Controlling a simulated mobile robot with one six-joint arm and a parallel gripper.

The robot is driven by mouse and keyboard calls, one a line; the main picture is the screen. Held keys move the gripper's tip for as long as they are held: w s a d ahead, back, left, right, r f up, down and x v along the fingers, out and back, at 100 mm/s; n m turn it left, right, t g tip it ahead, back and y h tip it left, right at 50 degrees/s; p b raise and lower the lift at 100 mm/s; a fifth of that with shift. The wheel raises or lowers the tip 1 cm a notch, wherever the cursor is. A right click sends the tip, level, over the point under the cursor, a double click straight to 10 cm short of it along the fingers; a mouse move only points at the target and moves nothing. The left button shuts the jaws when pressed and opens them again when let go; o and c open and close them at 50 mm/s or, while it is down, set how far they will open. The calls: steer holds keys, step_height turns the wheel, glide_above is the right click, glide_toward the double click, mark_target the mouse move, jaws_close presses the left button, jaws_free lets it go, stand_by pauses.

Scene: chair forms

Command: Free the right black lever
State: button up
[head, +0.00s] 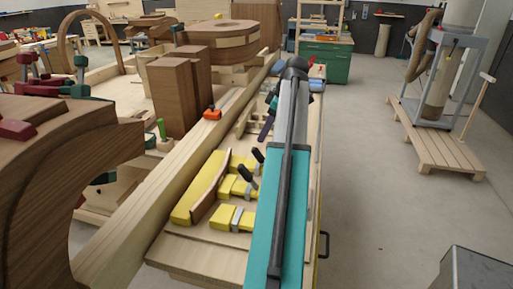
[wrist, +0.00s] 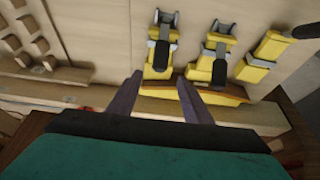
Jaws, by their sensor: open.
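Three yellow toggle clamps stand in a row on a light board. In the wrist view these are a left clamp (wrist: 157,60), a middle clamp (wrist: 205,64) and a right clamp (wrist: 266,57). The right black lever (wrist: 308,31) sticks out sideways at the right edge, partly cut off. The left black lever (wrist: 161,54) and middle black lever (wrist: 219,71) point toward me. A brown curved strip (head: 210,188) lies against a yellow form (head: 190,200). My gripper (wrist: 156,80) is open and empty, its dark fingers below the left and middle clamps. It also shows in the head view (head: 267,124).
My teal arm hides part of the board in the head view. A long wooden beam (head: 170,185) and tall brown blocks (head: 175,95) stand to the left. Wooden pegs (wrist: 30,40) lie at the wrist view's left. Open floor (head: 380,200) lies to the right.

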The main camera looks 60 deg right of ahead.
mark_target(256, 147)
steer(key=shift+p+x, duration=1.2)
steer(key=shift+x, duration=3.45)
jaws_close()
steer(key=shift+w+d, duration=0.1)
steer(key=shift+d, duration=0.05)
